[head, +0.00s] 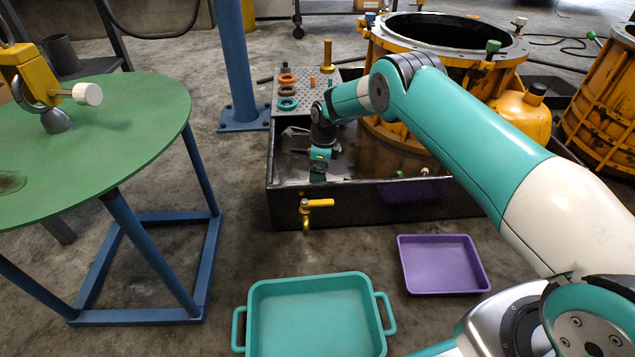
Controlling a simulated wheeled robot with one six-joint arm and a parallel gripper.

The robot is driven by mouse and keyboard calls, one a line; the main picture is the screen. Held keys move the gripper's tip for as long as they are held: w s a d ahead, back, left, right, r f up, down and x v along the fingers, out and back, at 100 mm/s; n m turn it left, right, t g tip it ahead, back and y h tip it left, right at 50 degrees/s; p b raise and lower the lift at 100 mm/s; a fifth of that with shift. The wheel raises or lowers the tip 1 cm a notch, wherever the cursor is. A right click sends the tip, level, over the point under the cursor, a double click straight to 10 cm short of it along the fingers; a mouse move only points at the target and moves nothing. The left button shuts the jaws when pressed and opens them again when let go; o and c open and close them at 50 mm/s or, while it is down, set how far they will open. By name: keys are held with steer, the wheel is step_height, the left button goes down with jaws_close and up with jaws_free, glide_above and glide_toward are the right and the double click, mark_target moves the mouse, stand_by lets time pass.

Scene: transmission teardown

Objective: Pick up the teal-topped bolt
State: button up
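A bolt with a green-teal top (493,47) stands upright on the right side of the rim of the large yellow housing (405,50). A small green-tipped piece (399,174) lies in the black drip tray (400,212). My gripper (318,177) points down over the left part of that tray, left of and below the rim bolts and apart from them. Its fingers are small and dark, so whether they are open or hold anything cannot be told.
A perforated plate (312,102) with colored rings and pegs sits at the tray's back left. A yellow tap (317,203) juts from the tray's front. A teal tray (315,315) and purple tray (440,262) lie on the floor. A green round table (120,140) and blue post (234,60) stand left.

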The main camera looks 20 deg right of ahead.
step_height(320, 180, down, 3)
steer(key=shift+a+r+b, duration=0.1)
steer(key=shift+r+b, duration=0.05)
steer(key=shift+b, duration=0.5)
steer(key=shift+r, duration=0.1)
steer(key=shift+c, duration=0.2)
steer(key=c, duration=0.8)
steer(key=shift+r, duration=0.1)
